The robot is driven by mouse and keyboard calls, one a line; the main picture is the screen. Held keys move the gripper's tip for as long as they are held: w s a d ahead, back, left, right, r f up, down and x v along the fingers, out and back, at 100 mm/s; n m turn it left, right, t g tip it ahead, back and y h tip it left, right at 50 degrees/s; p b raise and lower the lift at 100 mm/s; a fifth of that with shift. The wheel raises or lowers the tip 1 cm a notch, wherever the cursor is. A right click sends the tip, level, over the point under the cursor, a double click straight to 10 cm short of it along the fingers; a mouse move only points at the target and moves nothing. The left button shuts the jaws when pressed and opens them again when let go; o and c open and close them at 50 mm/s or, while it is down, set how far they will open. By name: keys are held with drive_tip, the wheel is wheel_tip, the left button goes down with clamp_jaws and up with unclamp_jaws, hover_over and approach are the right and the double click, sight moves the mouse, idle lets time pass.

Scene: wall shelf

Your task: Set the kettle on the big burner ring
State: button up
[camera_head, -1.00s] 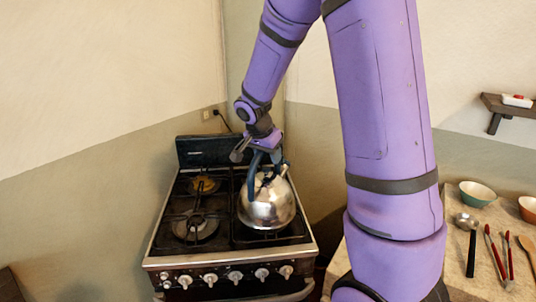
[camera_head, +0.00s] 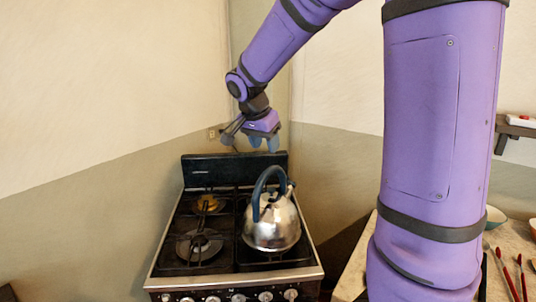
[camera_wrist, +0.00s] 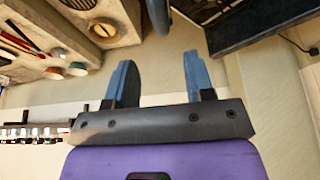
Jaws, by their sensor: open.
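The shiny metal kettle (camera_head: 272,230) with a dark blue handle (camera_head: 257,192) stands upright on the right side of the stove (camera_head: 236,279), toward the front. It hides the burner under it. A large ring burner (camera_head: 199,245) shows bare at the front left, and a smaller brass-coloured burner (camera_head: 207,203) at the back left. My gripper (camera_head: 264,143) is above and behind the kettle, clear of its handle. In the wrist view my gripper (camera_wrist: 160,75) has its two blue fingers apart with nothing between them.
A wooden counter (camera_head: 505,240) right of the stove holds a bowl (camera_head: 494,217) and red-handled utensils (camera_head: 519,275), partly behind my arm. A small wall shelf (camera_head: 515,130) is at the right. The stove's backguard (camera_head: 235,169) rises behind the burners.

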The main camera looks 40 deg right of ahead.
drive_tip(key=s+a+r+n+t+y, duration=0.1)
drive_tip(key=s+a+n, duration=0.2)
drive_tip(key=s, duration=0.5)
drive_tip(key=s+a+r+n+t+y, duration=0.1)
drive_tip(key=s+a+r+n, duration=0.1)
drive_tip(key=s+n, duration=0.4)
drive_tip(key=s+a+r+n+t+y, duration=0.1)
drive_tip(key=s+a+n, duration=0.4)
drive_tip(key=s, duration=0.6)
drive_tip(key=shift+s+r+t+y, duration=0.15)
drive_tip(key=shift+r+t+y, duration=0.15)
drive_tip(key=shift+r+y, duration=0.25)
